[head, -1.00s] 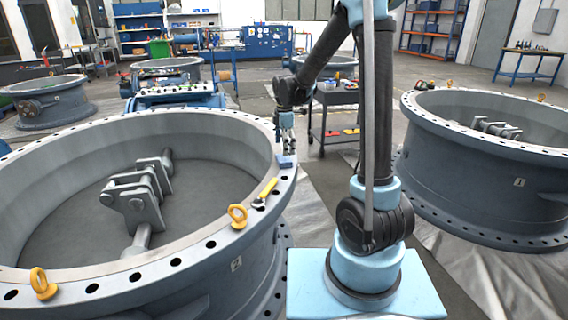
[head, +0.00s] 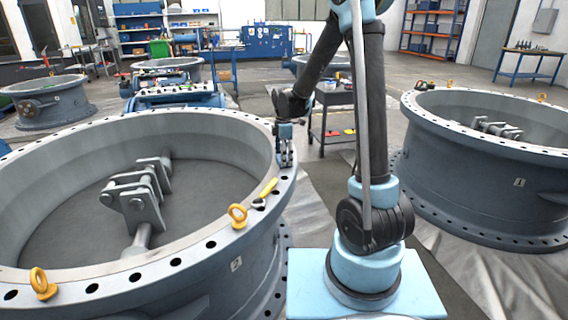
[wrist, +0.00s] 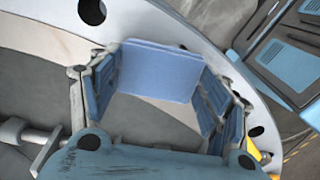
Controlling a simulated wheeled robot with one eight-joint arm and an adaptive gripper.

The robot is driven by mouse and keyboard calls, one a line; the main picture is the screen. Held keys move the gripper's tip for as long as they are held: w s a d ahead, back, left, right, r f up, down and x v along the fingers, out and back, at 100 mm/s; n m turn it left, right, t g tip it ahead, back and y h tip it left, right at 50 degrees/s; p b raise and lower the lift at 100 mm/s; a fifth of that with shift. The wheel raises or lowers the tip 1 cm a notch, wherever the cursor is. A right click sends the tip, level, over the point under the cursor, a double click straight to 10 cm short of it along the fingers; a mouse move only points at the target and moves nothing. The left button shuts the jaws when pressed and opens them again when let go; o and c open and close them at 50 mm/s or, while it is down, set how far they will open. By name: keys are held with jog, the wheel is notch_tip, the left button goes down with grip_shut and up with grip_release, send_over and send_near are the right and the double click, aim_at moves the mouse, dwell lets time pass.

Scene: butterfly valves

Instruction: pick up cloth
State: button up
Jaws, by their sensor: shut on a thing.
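The cloth (wrist: 160,70) is a folded light blue piece. In the wrist view it sits between the two blue-padded fingers of my gripper (wrist: 158,92), over the pale flange. In the head view my gripper (head: 285,152) points down at the right rim of the large left valve (head: 215,262). The fingers hide most of the cloth there. My gripper is shut on the cloth, which is at or just above the rim; I cannot tell which.
A yellow-handled tool (head: 266,192) and a yellow lifting eye (head: 237,215) are on the same rim, nearer the camera. Another large valve (head: 490,180) stands at the right. A dark cart (head: 333,118) stands behind my arm.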

notch_tip(320, 180, up, 10)
dwell(0.7)
jog(key=shift+o, duration=0.3)
